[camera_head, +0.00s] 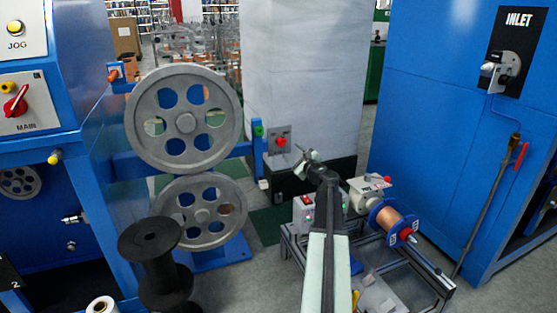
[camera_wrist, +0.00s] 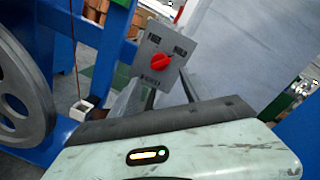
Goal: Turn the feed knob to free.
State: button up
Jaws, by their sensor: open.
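The feed knob is a red knob (camera_wrist: 161,62) on a grey plate (camera_wrist: 148,80) in the wrist view. The plate reads FREE at upper left and HOLD at upper right. The knob's narrow end appears to point right, toward the HOLD side. The knob also shows in the head view (camera_head: 281,142), on the post by the pale column. My gripper (camera_head: 309,160) is open and empty, its fingers reaching toward the plate. In the wrist view, the fingertips (camera_wrist: 169,88) are below the knob; whether they touch the plate I cannot tell.
Two grey pulleys (camera_head: 184,120) stand left of the knob on a blue frame. A black spool (camera_head: 152,262) is in front of them. A cart with a copper spool (camera_head: 393,222) stands right of my arm. A blue cabinet (camera_head: 440,120) is at the right.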

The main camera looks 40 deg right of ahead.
aim_at(282, 143)
jog(key=x, duration=0.7)
jog(key=shift+w, duration=0.35)
jog(key=shift+d, duration=0.1)
jog(key=shift+r, duration=0.1)
grip_shut()
